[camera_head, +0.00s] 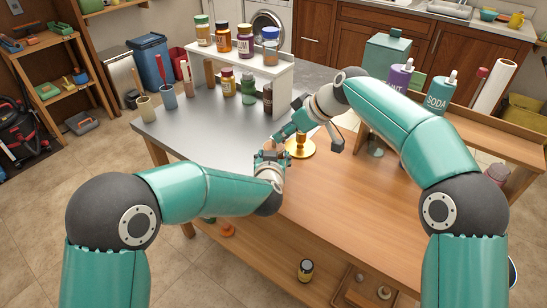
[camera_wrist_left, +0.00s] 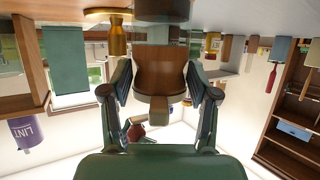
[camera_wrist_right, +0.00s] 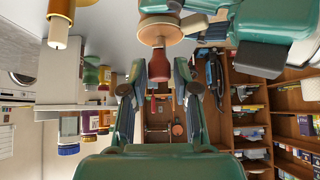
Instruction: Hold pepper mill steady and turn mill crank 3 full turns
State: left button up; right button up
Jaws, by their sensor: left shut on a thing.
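The wooden pepper mill (camera_wrist_left: 160,70) stands between my left gripper's fingers in the left wrist view. My left gripper (camera_head: 270,154) is shut on its body near the table's middle. In the right wrist view the mill's round wooden top (camera_wrist_right: 166,30) shows, with a reddish-brown knob (camera_wrist_right: 158,79) that looks like the crank's handle. My right gripper (camera_wrist_right: 158,76) is open, its fingers on either side of this knob with small gaps. In the head view my right gripper (camera_head: 281,136) is just above and behind the left one, and the two grippers mostly hide the mill.
A gold-coloured stand (camera_head: 301,149) is close to the right of the grippers. A white shelf (camera_head: 262,72) with several spice jars stands behind. A purple bottle (camera_head: 399,79) and a teal bottle (camera_head: 440,93) stand at the right. The table's front left is clear.

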jog(key=shift+o, duration=1.2)
jog(key=shift+r, duration=0.15)
jog(key=shift+r, duration=3.45)
pick_arm(q)
jog(key=o, duration=1.1)
jog(key=shift+o, duration=0.2)
